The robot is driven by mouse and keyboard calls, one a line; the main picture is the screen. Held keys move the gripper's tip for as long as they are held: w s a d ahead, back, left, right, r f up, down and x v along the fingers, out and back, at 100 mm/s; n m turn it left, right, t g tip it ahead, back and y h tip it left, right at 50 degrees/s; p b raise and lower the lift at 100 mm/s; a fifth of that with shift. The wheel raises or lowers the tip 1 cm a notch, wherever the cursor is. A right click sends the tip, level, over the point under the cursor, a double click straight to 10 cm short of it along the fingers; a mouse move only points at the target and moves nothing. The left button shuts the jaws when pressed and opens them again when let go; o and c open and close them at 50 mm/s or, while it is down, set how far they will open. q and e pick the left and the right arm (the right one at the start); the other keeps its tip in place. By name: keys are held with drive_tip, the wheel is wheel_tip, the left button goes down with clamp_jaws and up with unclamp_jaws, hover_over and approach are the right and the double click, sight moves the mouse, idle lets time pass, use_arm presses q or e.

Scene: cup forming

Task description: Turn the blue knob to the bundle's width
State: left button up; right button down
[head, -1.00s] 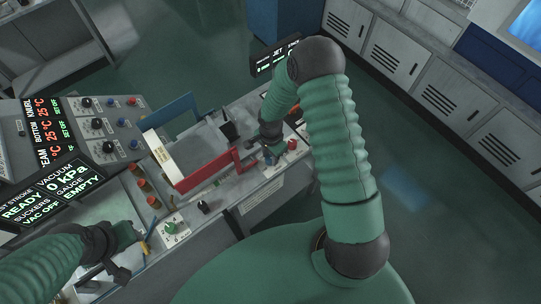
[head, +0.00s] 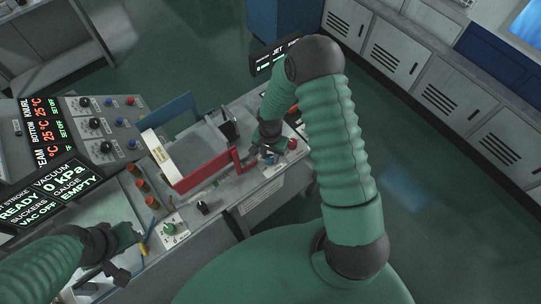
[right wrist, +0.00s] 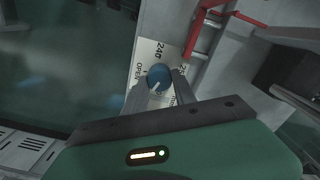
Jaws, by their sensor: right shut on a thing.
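The blue knob (right wrist: 158,76) shows in the right wrist view, on a white plate (right wrist: 147,52) marked "240" and "OPEN". A pale pointer line on the knob slants toward the lower left of that view. My right gripper (right wrist: 160,84) has one finger on each side of the knob and is shut on it. In the head view my right gripper (head: 266,150) is at the bench's right end, and it largely hides the knob. My left gripper (head: 117,274) is low at the left over the bench; its fingers are too dark to read. I cannot make out the bundle for certain.
A red frame (head: 205,170) runs along a pale grey slab (head: 195,148), close left of my right gripper. A red button (head: 292,144) sits just right of it. A green knob (head: 170,227) and a black knob (head: 203,208) are on the front edge. Control panels stand left.

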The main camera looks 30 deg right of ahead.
drive_tip(key=n, duration=0.4)
drive_tip(key=shift+a+f+n+b, duration=0.1)
drive_tip(key=shift+n+b, duration=0.2)
drive_tip(key=shift+b, duration=0.1)
drive_tip(key=n, duration=0.3)
drive_tip(key=shift+s+n, duration=0.1)
drive_tip(key=shift+n, duration=0.2)
drive_tip(key=n, duration=0.3)
drive_tip(key=shift+n, duration=0.3)
drive_tip(key=n, duration=0.3)
drive_tip(key=shift+n, duration=0.3)
drive_tip(key=n, duration=0.3)
drive_tip(key=shift+n, duration=0.4)
drive_tip(key=n+p, duration=0.1)
drive_tip(key=n, duration=0.2)
drive_tip(key=shift+s+n, duration=0.1)
drive_tip(key=shift+n, duration=0.2)
drive_tip(key=n+p, duration=0.1)
drive_tip(key=n, duration=0.2)
drive_tip(key=shift+n+p, duration=0.55)
drive_tip(key=shift+n, duration=1.15)
